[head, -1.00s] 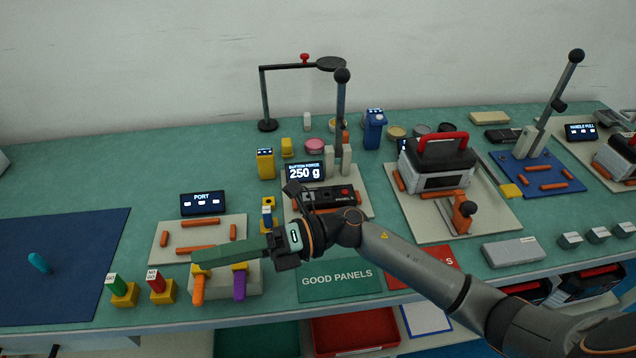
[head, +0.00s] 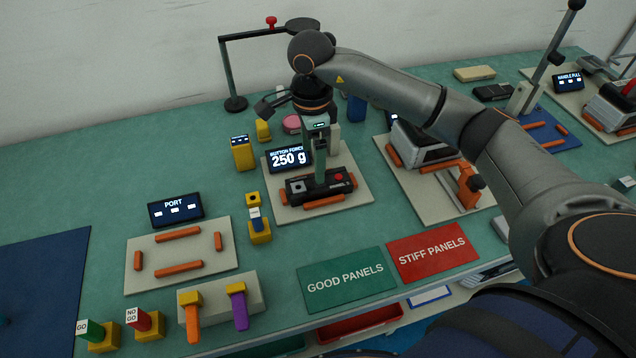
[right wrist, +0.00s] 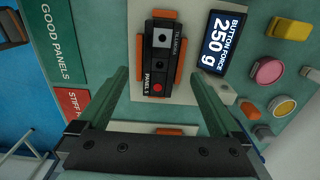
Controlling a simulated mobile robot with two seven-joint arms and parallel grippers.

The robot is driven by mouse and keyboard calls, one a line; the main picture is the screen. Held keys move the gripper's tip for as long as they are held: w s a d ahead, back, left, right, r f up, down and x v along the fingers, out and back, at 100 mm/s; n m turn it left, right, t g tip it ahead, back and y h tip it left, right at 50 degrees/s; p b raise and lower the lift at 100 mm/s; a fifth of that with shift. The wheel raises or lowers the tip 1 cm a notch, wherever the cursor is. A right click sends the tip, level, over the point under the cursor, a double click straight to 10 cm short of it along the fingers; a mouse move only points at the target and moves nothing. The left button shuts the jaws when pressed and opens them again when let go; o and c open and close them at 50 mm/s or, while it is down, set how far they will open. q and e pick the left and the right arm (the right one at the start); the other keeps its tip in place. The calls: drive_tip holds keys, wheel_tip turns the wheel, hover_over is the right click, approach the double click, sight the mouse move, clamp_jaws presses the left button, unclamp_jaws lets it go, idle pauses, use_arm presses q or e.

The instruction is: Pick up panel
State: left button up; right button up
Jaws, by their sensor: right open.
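The panel (head: 318,189) is a small dark box with a red button, lying among orange blocks on a pale fixture plate (head: 357,196). In the right wrist view the panel (right wrist: 160,62) lies ahead, between the lines of the two fingers, with its red button toward me. My right gripper (head: 320,165) points down over the panel in the head view, and one green finger overlaps it there. In the right wrist view my right gripper (right wrist: 160,85) has its green fingers spread wide on either side of the panel. I cannot tell the remaining height. My left gripper is not in view.
A display (head: 289,158) reading 250 g stands behind the panel. A green GOOD PANELS mat (head: 345,285) and a red STIFF PANELS mat (head: 432,252) lie at the front edge. A black stand (head: 232,70) rises behind. Yellow blocks stand left of the plate.

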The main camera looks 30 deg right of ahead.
sight(314, 183)
wheel_tip(314, 183, down, 8)
drive_tip(key=shift+d+r+p, duration=0.15)
drive_tip(key=shift+r+p, duration=0.1)
drive_tip(key=shift+p, duration=0.1)
drive_tip(key=shift+c, duration=0.2)
drive_tip(key=c, duration=1.5)
drive_tip(key=shift+r, duration=0.1)
clamp_jaws()
drive_tip(key=shift+r, duration=0.1)
